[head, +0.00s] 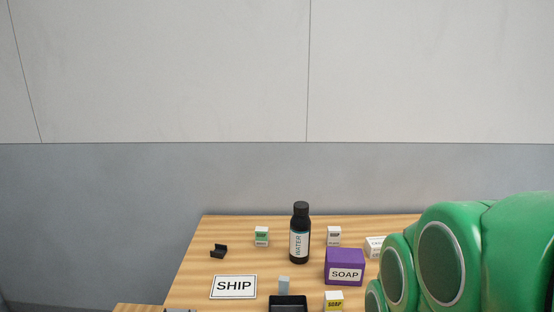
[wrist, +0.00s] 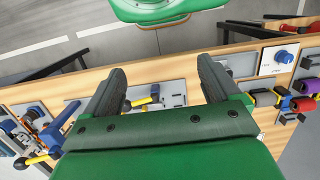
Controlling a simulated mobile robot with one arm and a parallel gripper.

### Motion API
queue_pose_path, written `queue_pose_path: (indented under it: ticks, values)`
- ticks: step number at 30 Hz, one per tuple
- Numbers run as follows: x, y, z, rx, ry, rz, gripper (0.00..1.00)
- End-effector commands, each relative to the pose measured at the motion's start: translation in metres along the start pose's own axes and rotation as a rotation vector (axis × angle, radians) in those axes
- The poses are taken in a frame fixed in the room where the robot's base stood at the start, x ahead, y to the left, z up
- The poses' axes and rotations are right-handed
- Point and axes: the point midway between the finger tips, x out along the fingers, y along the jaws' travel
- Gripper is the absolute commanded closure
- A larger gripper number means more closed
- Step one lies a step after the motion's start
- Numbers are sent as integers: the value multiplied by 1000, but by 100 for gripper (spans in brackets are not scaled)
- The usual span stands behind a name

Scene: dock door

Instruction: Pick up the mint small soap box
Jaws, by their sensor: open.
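The mint small soap box (head: 261,237), white with a green label panel, stands upright near the back of the wooden table, left of the water bottle. It is not recognisable in the wrist view. My gripper (wrist: 160,72) shows in the wrist view, its two dark fingers spread apart with nothing held between them. It hangs over a different-looking stretch of bench with tools. In the head view only my green arm shows at the right, and the gripper itself is out of sight.
On the table (head: 190,272) are a black water bottle (head: 300,249), a purple soap box (head: 345,267), a white small soap box (head: 334,235), a yellow one (head: 334,302), a SHIP card (head: 233,286), a black holder (head: 219,251) and a black tray (head: 288,303). Blue-and-yellow tools (wrist: 38,137) lie below my gripper.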

Motion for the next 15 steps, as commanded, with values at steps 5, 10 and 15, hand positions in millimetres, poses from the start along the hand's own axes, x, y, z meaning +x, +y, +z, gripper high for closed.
queue_pose_path:
  ticks: [5,10,15]
  values:
    - [0,0,0,0,0,0,17]
    - [-1,-1,-2,-3,3,0,17]
    - [-7,-10,-29,-41,39,-5,17]
